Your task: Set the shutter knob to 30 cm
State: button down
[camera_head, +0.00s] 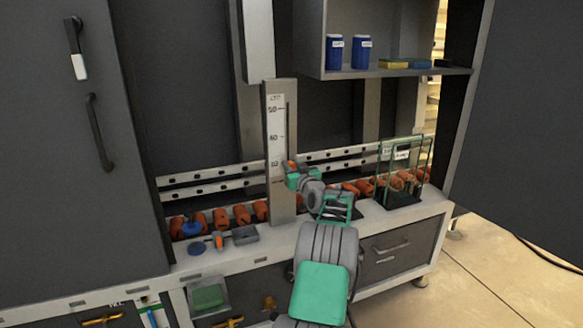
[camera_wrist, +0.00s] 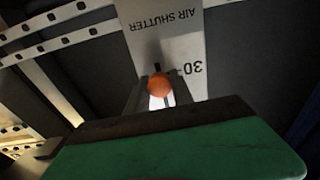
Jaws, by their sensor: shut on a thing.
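The shutter scale (camera_head: 281,190) is a tall grey plate with a pale marked strip and a vertical slot, upright in front of the machine. Its round orange knob (camera_wrist: 159,84) sits in the wrist view between the two fingers of my gripper (camera_wrist: 160,93), which is shut on it. The printed "30" (camera_wrist: 191,68) appears upside down just beside the knob, and the words "AIR SHUTTER" are above it in that picture. In the head view my gripper (camera_head: 291,170) is at the lower marks of the scale and largely hides the knob. The exact reading cannot be told.
A row of orange rollers (camera_head: 222,219) runs behind the scale. A glass-walled box (camera_head: 403,170) stands to the right on the ledge. Blue containers (camera_head: 334,52) stand on the shelf above. Small blue and orange parts (camera_head: 218,240) are on the ledge to the left.

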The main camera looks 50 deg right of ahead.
jog(key=shift+f, duration=0.4)
jog(key=c, duration=1.4)
grip_release()
jog(key=shift+c, duration=0.2)
jog(key=o, duration=0.3)
jog(key=shift+r, duration=0.2)
jog(key=v, duration=0.8)
jog(key=shift+w, duration=0.1)
